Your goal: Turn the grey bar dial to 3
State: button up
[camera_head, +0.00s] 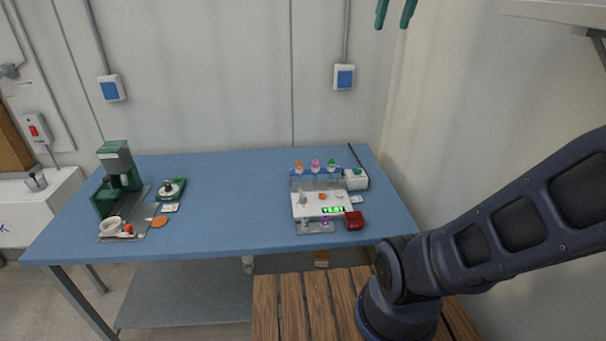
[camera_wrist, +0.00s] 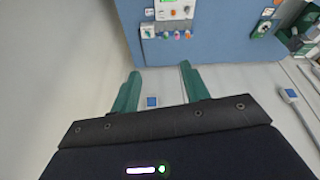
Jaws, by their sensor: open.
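The white control panel (camera_head: 335,203) stands on the right part of the blue table. A small grey knob (camera_head: 303,198), which looks like the grey bar dial, is at its left; its setting and the numerals are too small to read. The panel (camera_wrist: 163,9) shows upside down at the top edge of the wrist view, with the grey knob (camera_wrist: 187,9) at its right. My gripper (camera_head: 395,15) has its green fingertips at the top of the head view, high above the table and far from the dial. In the wrist view my gripper (camera_wrist: 157,78) is open and empty.
An orange knob (camera_head: 322,196) and a green display (camera_head: 333,210) are on the panel. Orange, pink and green-topped items (camera_head: 316,164) stand behind it. The table's middle (camera_head: 235,200) is clear.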

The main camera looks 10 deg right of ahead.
jog(key=w+a+r+n+g, duration=0.15)
jog(key=w+a+n, duration=0.4)
jog(key=w, duration=0.55)
jog(key=n+g, duration=0.3)
jog(key=n, duration=0.3)
send_over(303, 195)
notch_tip(303, 195, down, 3)
jog(key=shift+t, duration=0.25)
notch_tip(303, 195, down, 59)
jog(key=shift+s+f, duration=0.1)
jog(key=shift+f, duration=0.1)
jog(key=c, duration=1)
